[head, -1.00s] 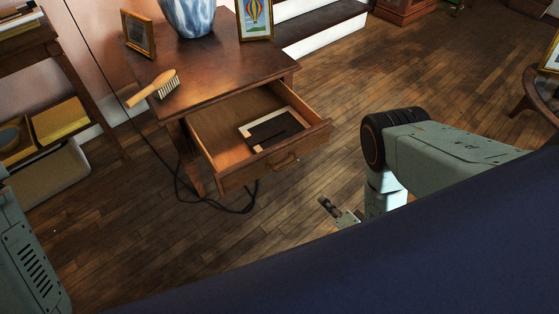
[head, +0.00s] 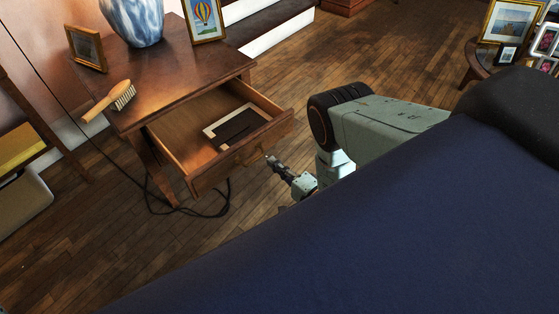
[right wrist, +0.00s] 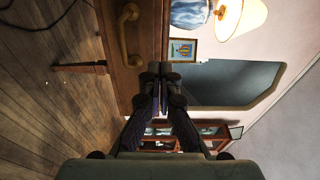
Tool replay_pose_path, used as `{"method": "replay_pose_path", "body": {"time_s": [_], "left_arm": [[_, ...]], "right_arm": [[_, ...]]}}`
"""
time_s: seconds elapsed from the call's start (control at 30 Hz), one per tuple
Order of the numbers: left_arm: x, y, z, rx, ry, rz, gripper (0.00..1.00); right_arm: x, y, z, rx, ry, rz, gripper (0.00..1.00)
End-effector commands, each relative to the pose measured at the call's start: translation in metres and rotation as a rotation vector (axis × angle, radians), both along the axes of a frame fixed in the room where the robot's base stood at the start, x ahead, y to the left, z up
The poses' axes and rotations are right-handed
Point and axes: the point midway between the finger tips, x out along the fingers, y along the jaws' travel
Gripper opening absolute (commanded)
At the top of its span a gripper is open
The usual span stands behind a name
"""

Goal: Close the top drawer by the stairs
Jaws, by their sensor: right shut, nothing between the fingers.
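The wooden top drawer (head: 205,169) of the side table (head: 190,75) by the stairs is pulled out. A dark flat item with a pale frame (head: 236,127) lies inside it. My right gripper (head: 270,160) is shut and empty, close to the right part of the drawer front. In the right wrist view the shut fingertips (right wrist: 160,68) point at the drawer front, beside its curved handle (right wrist: 128,33). I cannot tell whether they touch the wood. My left gripper is not in view.
On the table stand a blue-and-white vase (head: 133,20), a balloon picture (head: 204,18) and a small frame (head: 87,48); a brush (head: 110,100) lies near its edge. A black cable (head: 200,213) loops on the floor below. Stairs (head: 270,30) rise behind.

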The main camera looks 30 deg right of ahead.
Motion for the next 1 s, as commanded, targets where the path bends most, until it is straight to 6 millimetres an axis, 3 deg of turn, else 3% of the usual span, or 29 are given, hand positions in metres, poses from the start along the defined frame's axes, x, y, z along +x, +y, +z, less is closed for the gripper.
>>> {"method": "replay_pose_path", "body": {"time_s": [0.2, 0.5, 1.0], "left_arm": [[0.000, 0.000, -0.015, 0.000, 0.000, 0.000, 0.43], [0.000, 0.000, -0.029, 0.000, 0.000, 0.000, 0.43], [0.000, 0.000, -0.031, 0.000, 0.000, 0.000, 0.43]], "right_arm": [[0.041, 0.011, -0.002, -0.001, -0.003, 0.002, 0.00], [0.081, 0.021, -0.002, -0.001, 0.001, 0.002, 0.00], [0.090, 0.023, 0.000, -0.001, 0.002, 0.001, 0.00]]}}
